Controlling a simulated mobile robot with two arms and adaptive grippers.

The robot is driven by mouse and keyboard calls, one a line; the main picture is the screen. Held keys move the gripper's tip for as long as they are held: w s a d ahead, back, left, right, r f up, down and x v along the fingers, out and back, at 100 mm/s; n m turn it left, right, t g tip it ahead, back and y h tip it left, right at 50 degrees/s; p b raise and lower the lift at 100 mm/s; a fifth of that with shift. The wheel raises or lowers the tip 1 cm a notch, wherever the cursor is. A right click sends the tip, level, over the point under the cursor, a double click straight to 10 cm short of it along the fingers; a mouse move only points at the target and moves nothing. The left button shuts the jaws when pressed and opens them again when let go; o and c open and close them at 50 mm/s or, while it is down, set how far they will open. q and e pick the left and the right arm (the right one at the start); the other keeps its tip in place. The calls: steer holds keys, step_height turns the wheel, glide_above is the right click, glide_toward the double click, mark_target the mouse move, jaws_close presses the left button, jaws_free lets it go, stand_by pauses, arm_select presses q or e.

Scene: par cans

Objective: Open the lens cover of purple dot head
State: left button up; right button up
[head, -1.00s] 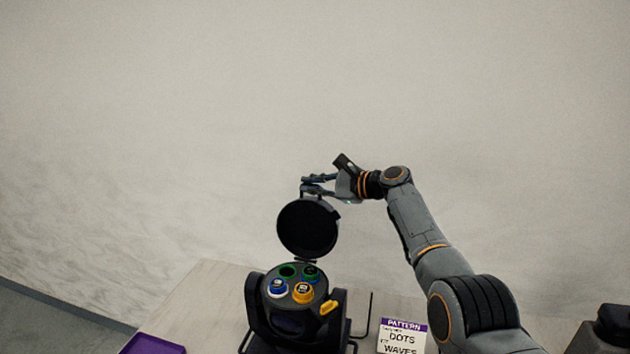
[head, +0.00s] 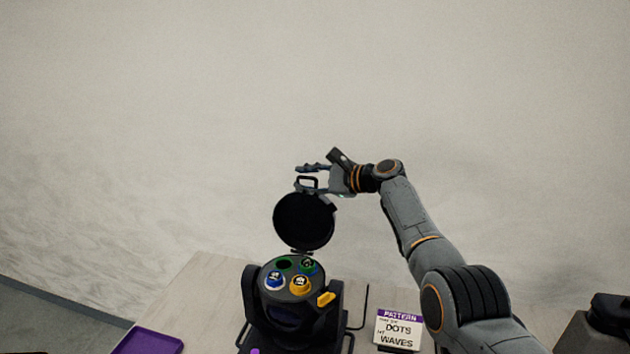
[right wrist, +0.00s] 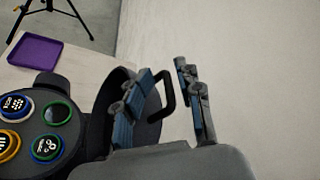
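The stage-light head (head: 285,317) stands on the table, its round face pointing up with several coloured discs on it. Its round black lens cover (head: 304,222) stands raised on its hinge behind the face. A loop handle (head: 300,190) sits at the cover's top edge. My right gripper (head: 314,179) is at the handle with its fingers spread. In the right wrist view the cover's handle (right wrist: 168,92) lies between the two separated fingers (right wrist: 165,105), with a gap showing on the right finger's side. My left gripper is not in view.
A sign reading PATTERN, DOTS, WAVES (head: 399,330) stands right of the head. A purple tray (head: 148,342) lies on the table (head: 205,290) at left. A dark object (head: 607,318) is at the lower right. The space above the cover is clear.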

steer(key=shift+s+d+r, duration=0.2)
steer(key=shift+s+d, duration=0.05)
steer(key=shift+d, duration=0.3)
steer(key=v, duration=1)
steer(key=shift+s+d, duration=0.2)
steer(key=shift+s, duration=0.1)
steer(key=shift+f, duration=0.15)
